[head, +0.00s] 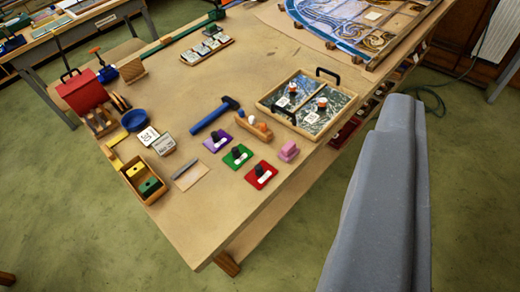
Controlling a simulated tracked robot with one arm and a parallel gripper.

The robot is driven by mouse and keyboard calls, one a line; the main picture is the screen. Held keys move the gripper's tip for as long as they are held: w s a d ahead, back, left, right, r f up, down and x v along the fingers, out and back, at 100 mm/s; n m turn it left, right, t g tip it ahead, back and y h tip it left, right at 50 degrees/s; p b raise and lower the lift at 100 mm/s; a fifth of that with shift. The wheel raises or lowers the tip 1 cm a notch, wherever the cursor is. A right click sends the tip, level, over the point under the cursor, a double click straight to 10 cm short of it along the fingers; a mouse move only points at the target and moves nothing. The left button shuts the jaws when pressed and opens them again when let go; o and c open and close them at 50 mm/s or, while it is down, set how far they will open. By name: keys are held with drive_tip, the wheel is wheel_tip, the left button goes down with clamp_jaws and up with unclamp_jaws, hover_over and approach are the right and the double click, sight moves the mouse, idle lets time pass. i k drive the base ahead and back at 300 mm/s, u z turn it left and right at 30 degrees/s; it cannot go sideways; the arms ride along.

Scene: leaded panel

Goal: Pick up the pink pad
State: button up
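The pink pad (288,152) is a small pink block on the wooden table (240,215), near its right edge. It lies to the right of the green and red plates and just below the tray with dark handles. Nothing covers it. A large grey-blue part of mine fills the right of the head view, apart from the pad in the picture. No fingertips of my gripper show.
Close to the pad are a red plate (261,175), a green plate (238,156), a wooden holder (252,130) and a handled tray (262,103). A blue hammer (211,118) lies farther left. The table's front corner is clear.

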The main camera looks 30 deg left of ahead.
sight(289, 151)
drive_tip(key=u, duration=0.15)
drive_tip(key=i, duration=1)
drive_tip(key=z, duration=0.05)
